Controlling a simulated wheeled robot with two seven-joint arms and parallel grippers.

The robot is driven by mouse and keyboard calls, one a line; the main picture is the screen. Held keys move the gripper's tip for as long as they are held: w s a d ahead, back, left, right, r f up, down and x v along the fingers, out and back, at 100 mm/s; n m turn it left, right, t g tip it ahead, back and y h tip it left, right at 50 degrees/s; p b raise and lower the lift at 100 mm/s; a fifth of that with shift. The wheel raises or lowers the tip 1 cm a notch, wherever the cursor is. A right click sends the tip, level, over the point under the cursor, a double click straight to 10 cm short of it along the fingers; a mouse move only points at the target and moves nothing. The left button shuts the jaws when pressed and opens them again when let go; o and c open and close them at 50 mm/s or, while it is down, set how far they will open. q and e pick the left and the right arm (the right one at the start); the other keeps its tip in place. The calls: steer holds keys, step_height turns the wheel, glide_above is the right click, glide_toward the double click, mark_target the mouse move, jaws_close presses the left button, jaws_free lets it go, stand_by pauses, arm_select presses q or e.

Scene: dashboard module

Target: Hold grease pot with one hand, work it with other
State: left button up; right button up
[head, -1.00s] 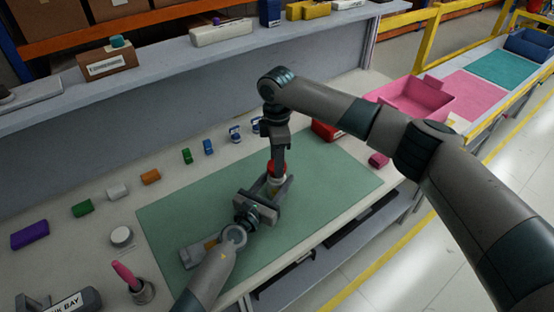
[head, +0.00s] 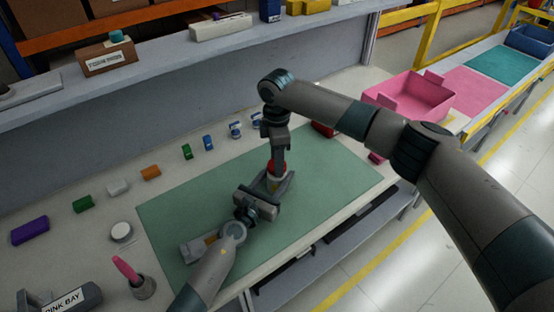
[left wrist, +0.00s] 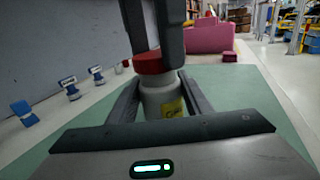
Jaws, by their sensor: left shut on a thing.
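The grease pot is a small pale grey pot (left wrist: 160,100) with a yellow label and a red lid (head: 277,168). It stands upright over the green mat (head: 330,190). My left gripper (head: 270,186) is shut on its body, one finger on each side in the left wrist view (left wrist: 160,98). My right gripper (head: 278,160) points straight down from above, its tips at the red lid. In the left wrist view one of its dark fingers (left wrist: 169,35) overlaps the lid's edge. I cannot tell whether it grips the lid.
Small coloured blocks, such as a purple one (head: 29,230) and an orange one (head: 150,172), line the mat's back left. A grey cup (head: 143,288) holds a pink-handled tool at front left. A pink bin (head: 415,95) stands right. The mat's right part is clear.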

steer(key=shift+f, duration=0.55)
arm_select(q)
jaws_close()
arm_select(e)
steer(key=m, duration=0.6)
steer(key=shift+s+a+m, duration=0.1)
steer(key=shift+m, duration=0.3)
steer(key=m, duration=0.4)
steer(key=shift+m, duration=0.3)
steer(key=m, duration=0.3)
arm_select(q)
steer(key=shift+f, duration=0.1)
arm_select(e)
steer(key=m, duration=0.7)
steer(key=shift+a, duration=0.1)
steer(key=m, duration=0.5)
steer(key=shift+m, duration=1)
steer(key=o, duration=1.2)
